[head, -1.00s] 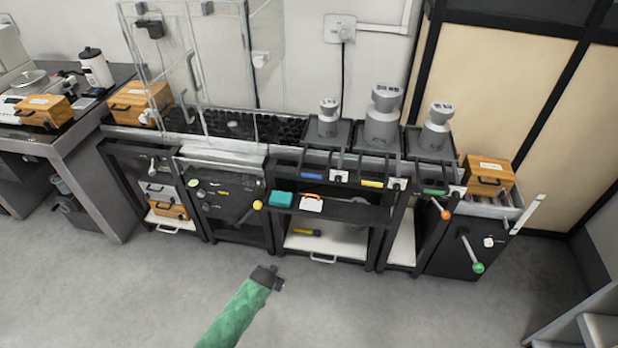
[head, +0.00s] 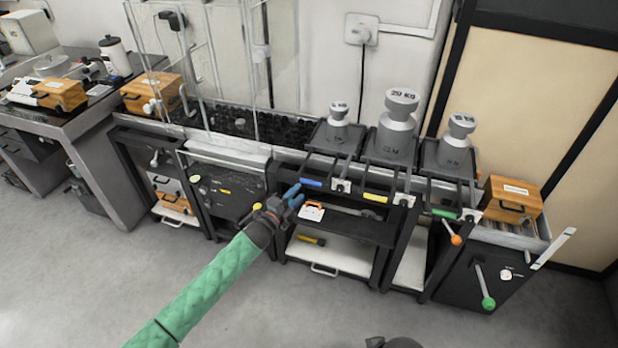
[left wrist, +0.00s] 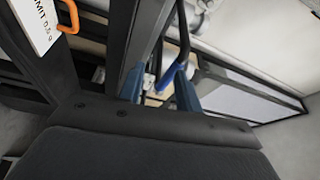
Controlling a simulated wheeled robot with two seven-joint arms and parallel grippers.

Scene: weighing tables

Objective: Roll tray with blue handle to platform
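The tray with the blue handle (head: 311,183) is the left one of three trays on the bench. A small grey weight (head: 338,114) stands on it. My left gripper (head: 296,194) is just in front of and left of the blue handle. In the left wrist view its two blue fingers (left wrist: 158,88) are apart, with the blue handle (left wrist: 167,79) showing between or just beyond them; contact cannot be told. A black studded bed (head: 240,123), likely the platform, lies left of the tray inside a clear enclosure. A dark part at the bottom edge may be my right gripper (head: 392,343).
Trays with a yellow handle (head: 375,198) and a green handle (head: 444,213) are to the right, carrying grey weights. A knob-ended orange lever (head: 455,239) and a green-knobbed lever (head: 488,302) stick out at the right. The floor in front is open.

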